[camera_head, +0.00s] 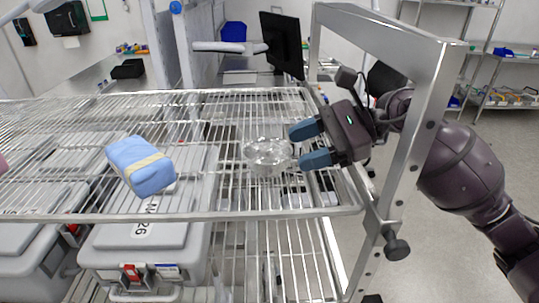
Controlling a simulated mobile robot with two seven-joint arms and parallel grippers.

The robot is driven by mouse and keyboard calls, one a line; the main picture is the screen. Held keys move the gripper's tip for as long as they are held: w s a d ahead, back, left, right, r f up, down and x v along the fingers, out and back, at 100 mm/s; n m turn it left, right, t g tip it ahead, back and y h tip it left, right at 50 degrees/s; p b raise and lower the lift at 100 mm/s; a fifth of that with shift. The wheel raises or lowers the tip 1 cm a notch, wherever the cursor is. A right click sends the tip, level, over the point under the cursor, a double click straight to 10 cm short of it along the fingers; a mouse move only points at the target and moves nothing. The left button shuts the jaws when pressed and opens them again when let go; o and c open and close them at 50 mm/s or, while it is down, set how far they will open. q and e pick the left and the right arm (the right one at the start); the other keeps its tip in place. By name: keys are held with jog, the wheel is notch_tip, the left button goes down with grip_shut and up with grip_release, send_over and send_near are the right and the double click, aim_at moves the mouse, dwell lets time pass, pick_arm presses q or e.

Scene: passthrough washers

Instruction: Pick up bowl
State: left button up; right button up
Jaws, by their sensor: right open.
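A clear, see-through bowl (268,157) sits on the upper wire shelf (210,215), toward its right end. My right gripper (296,148) comes in from the right with its two blue fingers apart. Its fingertips are just right of the bowl, close to its rim; I cannot tell whether they touch it. Nothing shows held between the fingers. My left gripper does not show; only a small pinkish patch is at the left edge.
A blue wrapped bundle with a tan band (140,166) lies left on the shelf. Grey lidded boxes (150,255) stand below. A metal upright (415,150) stands at the right, in front of my right arm. The shelf between bundle and bowl is clear.

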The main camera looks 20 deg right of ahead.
aim_at(262, 165)
jog(key=p+x, duration=0.1)
jog(key=x, duration=0.2)
jog(key=shift+s+a, duration=0.1)
jog(key=shift+a, duration=0.15)
jog(key=shift+w+a+f, duration=0.2)
jog(key=shift+a+f, duration=0.2)
jog(key=shift+a, duration=0.15)
grip_shut()
